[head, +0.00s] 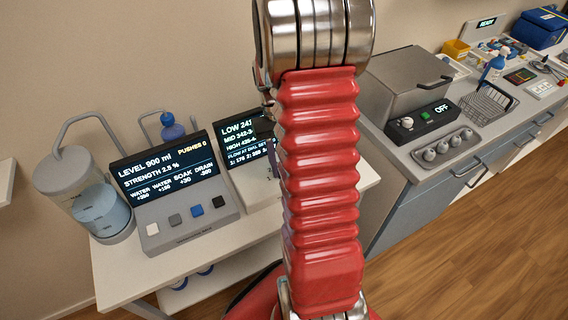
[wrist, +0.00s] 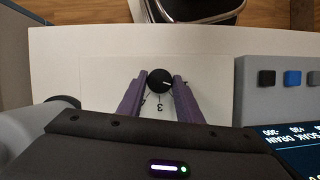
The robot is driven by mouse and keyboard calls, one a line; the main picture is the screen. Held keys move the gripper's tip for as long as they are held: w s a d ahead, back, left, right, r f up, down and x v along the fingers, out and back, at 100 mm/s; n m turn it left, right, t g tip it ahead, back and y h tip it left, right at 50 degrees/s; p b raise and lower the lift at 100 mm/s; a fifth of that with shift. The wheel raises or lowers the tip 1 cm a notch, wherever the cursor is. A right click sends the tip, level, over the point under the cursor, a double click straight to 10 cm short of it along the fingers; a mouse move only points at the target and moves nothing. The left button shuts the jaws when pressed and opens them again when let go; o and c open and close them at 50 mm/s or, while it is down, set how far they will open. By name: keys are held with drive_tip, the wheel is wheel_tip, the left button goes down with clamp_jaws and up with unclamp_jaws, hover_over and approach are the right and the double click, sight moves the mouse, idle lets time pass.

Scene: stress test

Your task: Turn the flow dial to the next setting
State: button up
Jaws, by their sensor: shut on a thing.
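The flow dial (wrist: 159,80) is a round black knob with a pale pointer mark, in the wrist view. It sits on a white panel (wrist: 85,80); a "3" is printed beside it and other marks are partly hidden. My gripper (wrist: 159,82) has its two purple fingers on either side of the dial, shut on it. A dark screen (head: 243,140) there reads "LOW 241", with lines for MID, HIGH and "FLOW AT DIAL SET", partly covered by the arm.
A grey console (head: 183,215) with several buttons and a level screen (head: 165,170) stands left of the dial screen. A tank of blue liquid (head: 101,212) is at far left. A grey bench (head: 400,185) with a metal box (head: 400,85) stands right.

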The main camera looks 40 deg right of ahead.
drive_tip(key=shift+w+n+h, duration=0.1)
drive_tip(key=shift+n+h, duration=0.3)
drive_tip(key=shift+n, duration=0.5)
drive_tip(key=o, duration=1)
drive_tip(key=shift+o, duration=0.2)
drive_tip(key=v, duration=1.3)
drive_tip(key=shift+w+r, duration=0.15)
drive_tip(key=shift+r, duration=0.15)
drive_tip(key=shift+w, duration=0.1)
